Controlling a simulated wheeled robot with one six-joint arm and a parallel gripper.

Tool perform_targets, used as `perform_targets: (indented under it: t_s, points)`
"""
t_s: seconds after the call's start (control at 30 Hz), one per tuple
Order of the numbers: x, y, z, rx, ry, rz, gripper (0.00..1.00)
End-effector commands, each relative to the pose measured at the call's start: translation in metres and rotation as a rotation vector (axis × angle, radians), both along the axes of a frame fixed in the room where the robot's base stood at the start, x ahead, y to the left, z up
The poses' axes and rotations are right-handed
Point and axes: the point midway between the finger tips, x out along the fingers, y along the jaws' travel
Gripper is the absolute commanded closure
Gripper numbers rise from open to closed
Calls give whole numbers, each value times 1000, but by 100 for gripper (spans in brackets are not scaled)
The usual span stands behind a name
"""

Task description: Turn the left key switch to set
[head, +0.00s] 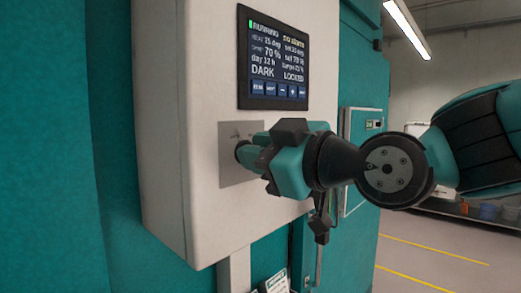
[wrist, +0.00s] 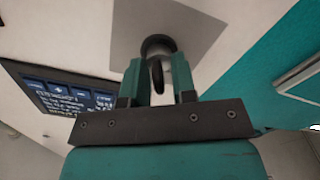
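The key switch (wrist: 158,45) is a dark round collar on a grey plate (head: 232,178) on the front of the white control box. A dark key (wrist: 156,73) stands out from it in the wrist view. My gripper (head: 246,154) is at the switch, its fingers pointing at the plate. In the wrist view my gripper (wrist: 157,72) has one finger on each side of the key, with a gap showing on both sides, so it looks open around the key. In the head view my gripper hides the key and most of the switch.
The screen (head: 273,60) above the plate reads RUNNING, DARK and LOCKED, with a row of blue buttons below. The white control box (head: 165,120) is fixed to a teal chamber wall (head: 50,150). A teal door panel (head: 362,150) lies behind my arm. Open floor shows at right.

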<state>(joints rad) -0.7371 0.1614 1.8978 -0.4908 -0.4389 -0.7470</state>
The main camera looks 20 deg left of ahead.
Motion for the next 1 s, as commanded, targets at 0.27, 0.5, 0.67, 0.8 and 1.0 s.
perform_targets:
  t_s: [0.27, 0.5, 0.67, 0.8, 1.0]
  points:
    - [0, 0, -1, 3, 12, 0, 98]
    - [0, -1, -3, 40, 97, 0, 98]
    - [1, -1, -3, 88, 207, 1, 98]
    - [1, -1, -3, 137, 326, 1, 98]
    - [2, -2, -3, 207, 504, 1, 98]
